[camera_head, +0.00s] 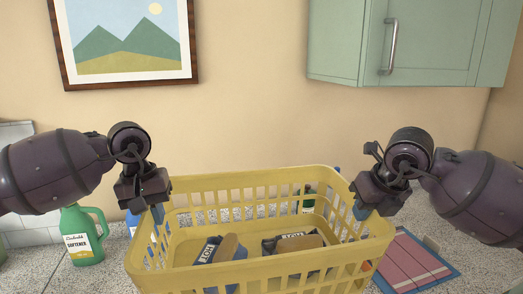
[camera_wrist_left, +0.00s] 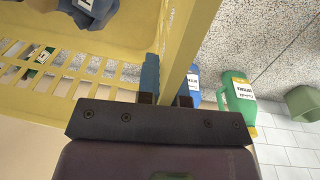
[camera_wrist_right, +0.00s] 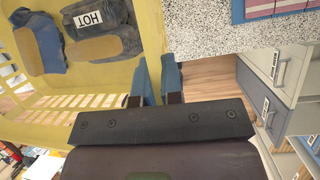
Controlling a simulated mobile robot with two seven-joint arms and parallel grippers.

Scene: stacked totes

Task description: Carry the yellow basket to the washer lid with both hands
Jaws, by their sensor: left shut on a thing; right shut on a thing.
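The yellow basket (camera_head: 262,183) is upright in front of me, with slotted walls. It holds dark blue-grey and tan items with white labels; one label reads HOT in the right wrist view. My left gripper (camera_head: 156,212) is shut on the basket's left rim, which passes between its blue fingers in the left wrist view (camera_wrist_left: 170,85). My right gripper (camera_head: 363,211) is shut on the right rim, also seen in the right wrist view (camera_wrist_right: 157,80). The basket's underside is hidden, so I cannot tell if it touches the counter. I cannot identify a washer lid.
A green softener bottle (camera_head: 82,236) stands left of the basket, with a blue bottle (camera_wrist_left: 193,84) beside it. A red striped mat with a blue border (camera_head: 412,262) lies on the speckled counter (camera_head: 480,268) at right. A green wall cabinet (camera_head: 345,45) hangs above right.

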